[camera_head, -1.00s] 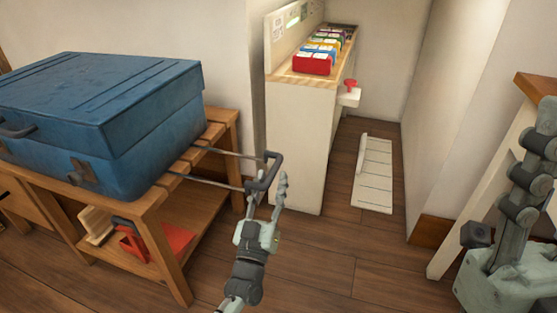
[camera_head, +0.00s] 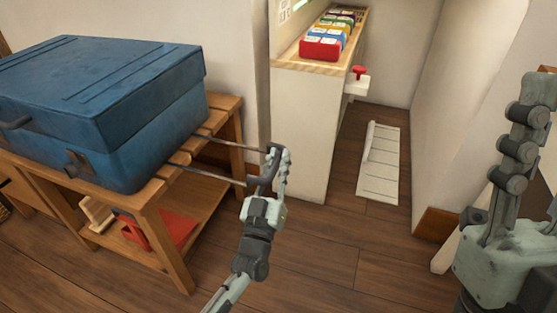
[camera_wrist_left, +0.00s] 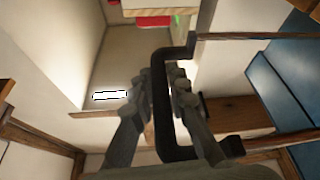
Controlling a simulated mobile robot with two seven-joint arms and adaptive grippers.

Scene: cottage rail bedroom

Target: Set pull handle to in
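The pull handle (camera_head: 268,168) is a dark grip bar on two thin rods. The rods stick out to the right from the blue suitcase (camera_head: 120,105), so the handle stands extended. My left gripper (camera_head: 281,160) is at the grip bar, its fingers closed in around it. In the left wrist view the handle (camera_wrist_left: 164,125) runs between the two fingers of the left gripper (camera_wrist_left: 162,85), one on each side and close against it. My right gripper (camera_head: 535,110) is raised at the right edge, cut off by the frame and away from the handle.
The suitcase lies on a slatted wooden bench (camera_head: 220,115) with a red object (camera_head: 150,232) on its lower shelf. A white cabinet (camera_head: 300,125) with colored boxes stands just behind my left gripper. The wooden floor (camera_head: 330,265) in front is clear.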

